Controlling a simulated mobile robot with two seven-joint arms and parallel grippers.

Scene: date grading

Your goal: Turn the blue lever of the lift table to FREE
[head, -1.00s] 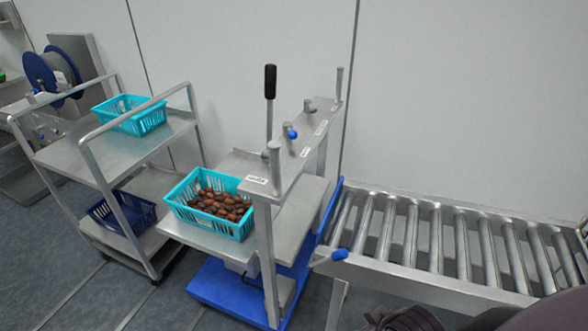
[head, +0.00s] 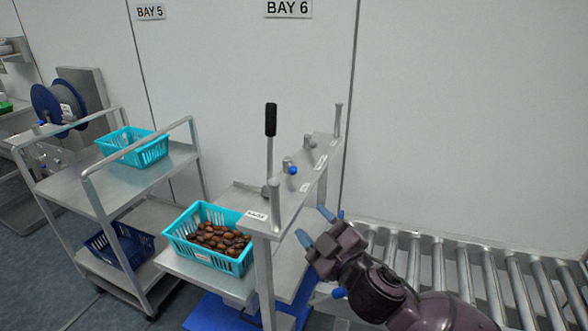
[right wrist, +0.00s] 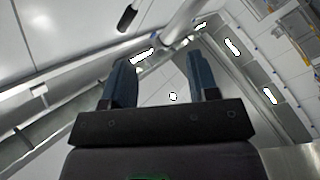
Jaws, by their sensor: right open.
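The lift table's sloping top rail (head: 318,166) is grey with small white labels, too small to read here. A short lever with a blue knob (head: 292,170) stands on its left side, near the middle. My right gripper (head: 316,227) is open and empty, with blue-grey fingers, right of the rail's near end and apart from the blue knob. In the right wrist view its two fingers (right wrist: 163,80) are spread with nothing between them; I cannot make out the blue lever there. My left gripper is not in view.
A turquoise crate of dates (head: 176,248) sits on the lift table. A roller conveyor (head: 440,262) is at right, a trolley (head: 75,185) at left.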

